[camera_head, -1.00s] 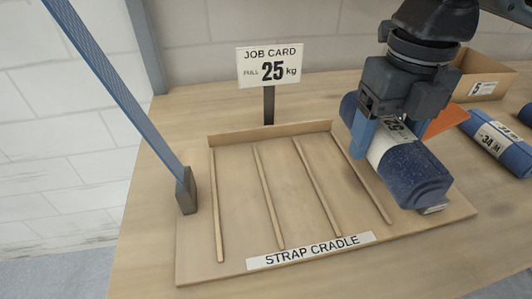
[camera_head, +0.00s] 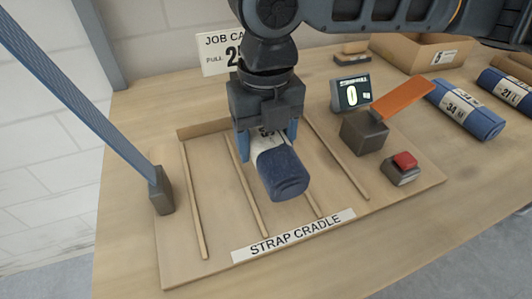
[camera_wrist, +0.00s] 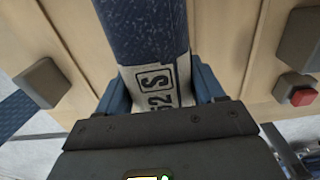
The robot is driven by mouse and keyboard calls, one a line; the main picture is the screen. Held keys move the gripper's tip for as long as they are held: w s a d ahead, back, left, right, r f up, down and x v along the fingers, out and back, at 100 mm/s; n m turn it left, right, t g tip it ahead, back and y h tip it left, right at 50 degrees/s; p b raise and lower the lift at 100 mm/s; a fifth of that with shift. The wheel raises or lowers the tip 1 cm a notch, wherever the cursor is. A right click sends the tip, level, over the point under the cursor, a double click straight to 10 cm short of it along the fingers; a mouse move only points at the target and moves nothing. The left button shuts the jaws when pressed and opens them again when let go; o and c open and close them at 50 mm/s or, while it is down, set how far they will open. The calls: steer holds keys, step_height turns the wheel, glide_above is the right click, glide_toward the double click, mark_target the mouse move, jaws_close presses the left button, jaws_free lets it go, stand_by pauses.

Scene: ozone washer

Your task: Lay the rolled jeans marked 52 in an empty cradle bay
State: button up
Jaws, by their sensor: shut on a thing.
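My gripper (camera_head: 267,150) is shut on a dark blue rolled pair of jeans (camera_head: 283,175) with a white band. In the wrist view the band on the rolled jeans (camera_wrist: 145,35) reads 52, and blue fingers flank it. The roll hangs over the middle of the strap cradle (camera_head: 180,270), a wooden board with thin dividers. It hides part of a divider; I cannot tell whether it touches the board. The bays in view are empty, such as the left bay (camera_head: 215,205) and the right bay (camera_head: 318,165).
A blue strap (camera_head: 75,95) slants down to a dark block (camera_head: 161,192) at the cradle's left. At the right are a red button (camera_head: 405,160), a dark block with an orange strap (camera_head: 405,97) and a display reading 0 (camera_head: 351,95). More rolls, one marked 34 (camera_head: 465,108), lie farther right.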

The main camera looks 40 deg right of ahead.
steer(key=shift+f, duration=1.9)
steer(key=shift+f, duration=0.15)
steer(key=o, duration=1.3)
